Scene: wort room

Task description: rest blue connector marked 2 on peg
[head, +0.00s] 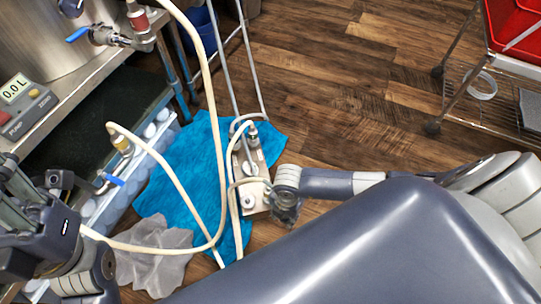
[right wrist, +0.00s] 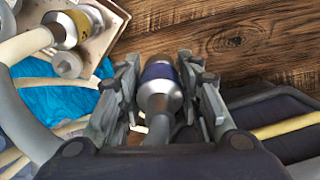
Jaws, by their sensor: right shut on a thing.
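In the right wrist view, the connector with a dark blue band (right wrist: 159,72) and silver collar sits between the fingers of my right gripper (right wrist: 162,95), which is shut on it. I cannot read a number on it. In the head view my right gripper (head: 284,208) is at the lower right edge of a pale floor-standing unit (head: 253,204) with fittings on its top; the connector is hard to make out there. I cannot pick out a free peg for certain. My left gripper (head: 38,215) is at the left edge, its jaw opening unclear.
A yellow-banded connector (right wrist: 68,28) stands on the pale unit in the right wrist view. Cream hoses (head: 211,100) loop across the middle. A blue cloth (head: 190,160) and a grey cloth (head: 150,262) lie on the floor. A wire cart (head: 470,100) stands at upper right.

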